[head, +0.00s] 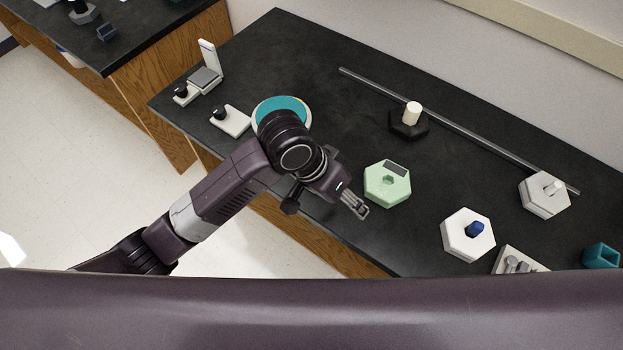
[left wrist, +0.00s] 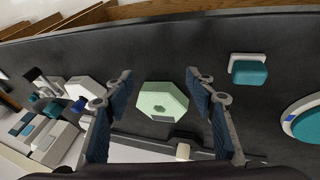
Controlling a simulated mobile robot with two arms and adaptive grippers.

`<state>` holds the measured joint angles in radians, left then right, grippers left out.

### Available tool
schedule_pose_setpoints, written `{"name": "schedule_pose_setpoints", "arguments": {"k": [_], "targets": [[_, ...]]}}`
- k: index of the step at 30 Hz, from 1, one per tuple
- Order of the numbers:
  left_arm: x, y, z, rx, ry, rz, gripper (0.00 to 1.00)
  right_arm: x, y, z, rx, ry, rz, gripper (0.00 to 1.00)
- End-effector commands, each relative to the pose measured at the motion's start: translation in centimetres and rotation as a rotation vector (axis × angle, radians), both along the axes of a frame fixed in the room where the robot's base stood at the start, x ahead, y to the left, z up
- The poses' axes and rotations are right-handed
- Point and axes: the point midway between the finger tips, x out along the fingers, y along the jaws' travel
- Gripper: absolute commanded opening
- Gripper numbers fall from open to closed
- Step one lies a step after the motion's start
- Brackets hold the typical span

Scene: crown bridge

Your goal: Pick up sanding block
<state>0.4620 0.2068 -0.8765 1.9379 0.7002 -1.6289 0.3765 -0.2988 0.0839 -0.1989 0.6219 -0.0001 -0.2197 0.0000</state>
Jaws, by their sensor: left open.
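A teal block with a pale base (left wrist: 249,70), which looks like the sanding block, lies on the dark bench in the left wrist view, right of the fingers. It is not seen in the head view, where my left arm covers part of the bench. My left gripper (head: 356,205) is open and empty above the bench. It also shows in the left wrist view (left wrist: 160,95). A pale green hexagonal piece (head: 388,185) shows between its fingers in the left wrist view (left wrist: 162,101); I see no contact. My right gripper is not in view.
A teal disc with a pale rim (head: 281,104) is partly hidden by my arm. A black hexagonal stand (head: 408,125), white hexagonal stands (head: 467,235) (head: 543,196) and a teal box (head: 600,256) stand around. A metal rail (head: 460,130) runs along the back.

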Motion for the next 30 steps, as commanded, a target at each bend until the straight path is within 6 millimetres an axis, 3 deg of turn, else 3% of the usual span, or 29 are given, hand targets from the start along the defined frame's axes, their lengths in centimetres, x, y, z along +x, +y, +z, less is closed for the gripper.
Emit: {"name": "schedule_pose_setpoints", "arguments": {"k": [5,15,20,30], "targets": [[2.7,1.2,0.4,0.162,0.029,-0.044,0.51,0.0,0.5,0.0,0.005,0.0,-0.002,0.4],[7.8,6.6,2.0,0.402,0.069,0.052,0.51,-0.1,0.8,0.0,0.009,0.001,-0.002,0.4],[8.5,7.5,1.9,0.431,0.077,0.075,0.51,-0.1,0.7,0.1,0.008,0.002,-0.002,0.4],[8.7,7.4,-1.8,0.433,0.077,0.074,0.51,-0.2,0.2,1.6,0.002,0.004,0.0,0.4]]}}
